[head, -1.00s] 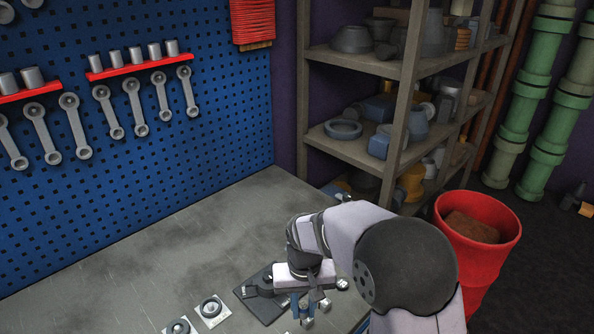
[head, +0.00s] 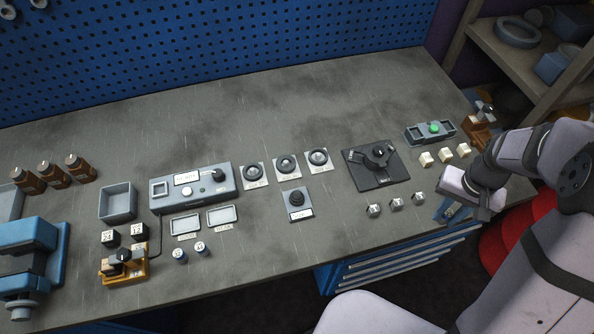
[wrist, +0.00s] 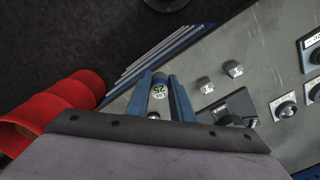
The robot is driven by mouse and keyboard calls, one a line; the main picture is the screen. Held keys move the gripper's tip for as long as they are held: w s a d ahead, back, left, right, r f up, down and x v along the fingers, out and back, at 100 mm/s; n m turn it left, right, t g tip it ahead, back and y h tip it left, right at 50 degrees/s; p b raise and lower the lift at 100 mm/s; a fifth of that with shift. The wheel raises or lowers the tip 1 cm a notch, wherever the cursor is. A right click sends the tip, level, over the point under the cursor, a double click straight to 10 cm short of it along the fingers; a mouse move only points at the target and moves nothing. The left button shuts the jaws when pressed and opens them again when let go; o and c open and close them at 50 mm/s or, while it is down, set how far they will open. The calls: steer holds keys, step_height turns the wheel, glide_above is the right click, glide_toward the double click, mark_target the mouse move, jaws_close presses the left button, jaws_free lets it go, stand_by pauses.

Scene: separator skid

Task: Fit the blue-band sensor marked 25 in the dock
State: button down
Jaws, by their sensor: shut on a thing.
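The sensor marked 25 (wrist: 159,90) is a small pale cylinder with a dark blue end, seen in the wrist view. My gripper (wrist: 163,84) is shut on it between two blue fingers, with the number facing the camera. In the head view my gripper (head: 452,211) is at the bench's front right edge, and the sensor cannot be made out there.
A grey control box (head: 194,187), two small blue-banded cylinders (head: 180,255) and an orange block (head: 136,275) are further left. Bench between fixtures is clear.

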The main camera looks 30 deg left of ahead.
steer(key=s+a+n+b, duration=0.1)
steer(key=s+a+b, duration=0.15)
steer(key=a, duration=1.15)
steer(key=s+a+n+b, duration=0.2)
steer(key=a+b, duration=0.1)
steer(key=a, duration=1)
step_height(320, 180, up, 2)
steer(key=n+b, duration=0.2)
steer(key=b, duration=0.2)
glide_above(230, 244)
steer(key=shift+f+p, duration=1.45)
steer(key=shift+f, duration=3.35)
steer(key=shift+f, duration=0.15)
steer(key=c, duration=1.6)
jaws_free()
steer(key=shift+o, duration=0.2)
